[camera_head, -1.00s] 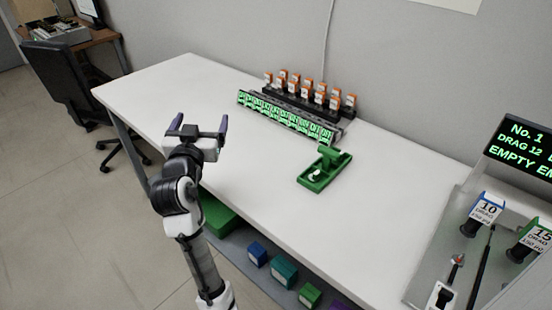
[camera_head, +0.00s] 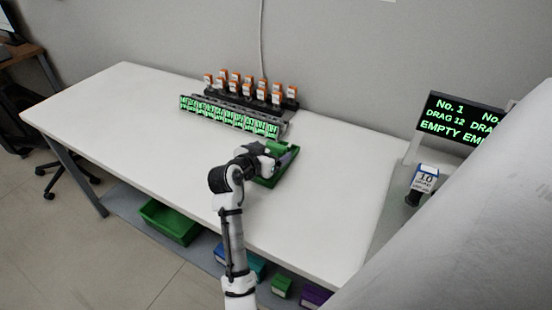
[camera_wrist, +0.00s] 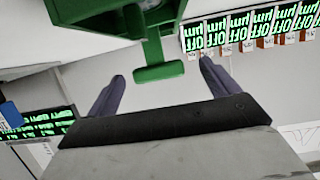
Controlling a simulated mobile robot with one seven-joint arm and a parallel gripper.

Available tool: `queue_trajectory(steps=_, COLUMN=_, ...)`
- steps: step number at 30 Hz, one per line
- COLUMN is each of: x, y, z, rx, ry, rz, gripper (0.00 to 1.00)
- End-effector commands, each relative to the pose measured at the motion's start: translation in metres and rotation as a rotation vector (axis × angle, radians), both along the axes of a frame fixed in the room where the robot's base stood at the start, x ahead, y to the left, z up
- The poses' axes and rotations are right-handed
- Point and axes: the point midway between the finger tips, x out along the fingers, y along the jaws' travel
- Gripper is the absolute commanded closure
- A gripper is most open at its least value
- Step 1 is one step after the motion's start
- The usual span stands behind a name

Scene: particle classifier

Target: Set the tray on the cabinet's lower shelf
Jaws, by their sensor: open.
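The small green tray (camera_head: 285,174) lies on the white table, partly hidden by my gripper. Its upright handle shows in the wrist view as a green T-shaped bar (camera_wrist: 158,72), and the tray body (camera_wrist: 105,22) is above it in that picture. My gripper (camera_head: 284,156) is at the tray in the head view. In the wrist view its two dark fingers (camera_wrist: 161,76) are apart, one on each side of the handle bar, with gaps visible. I cannot make out the cabinet or its lower shelf for certain.
A rack with green-lit labels (camera_head: 230,117) and orange-capped items (camera_head: 248,88) stands behind the tray. At right are a display (camera_head: 460,117), a blue-topped "10" piece (camera_head: 425,180) and a large grey surface (camera_head: 470,220). Bins, including a green one (camera_head: 170,222), sit under the table. The table's left is clear.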

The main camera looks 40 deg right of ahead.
Motion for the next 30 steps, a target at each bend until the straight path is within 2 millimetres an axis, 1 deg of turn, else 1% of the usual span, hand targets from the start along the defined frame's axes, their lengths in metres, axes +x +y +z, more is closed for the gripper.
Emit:
queue_trajectory(steps=4, x=0.003, y=-0.013, z=0.001, rx=0.0, ry=0.002, rz=-0.002, gripper=0.13)
queue_trajectory(steps=7, x=0.007, y=-0.028, z=0.0, rx=0.0, ry=0.003, rz=-0.002, gripper=0.13)
queue_trajectory(steps=9, x=0.01, y=-0.038, z=-0.006, rx=0.0, ry=0.002, rz=-0.002, gripper=0.13)
queue_trajectory(steps=12, x=0.015, y=-0.046, z=-0.01, rx=-0.001, ry=0.002, rz=0.001, gripper=0.13)
queue_trajectory(steps=15, x=0.016, y=-0.049, z=-0.013, rx=0.0, ry=0.001, rz=0.0, gripper=0.13)
queue_trajectory(steps=21, x=0.017, y=-0.049, z=-0.014, rx=0.0, ry=0.001, rz=0.001, gripper=0.13)
queue_trajectory(steps=30, x=0.016, y=-0.049, z=-0.013, rx=0.0, ry=0.001, rz=0.001, gripper=0.52)
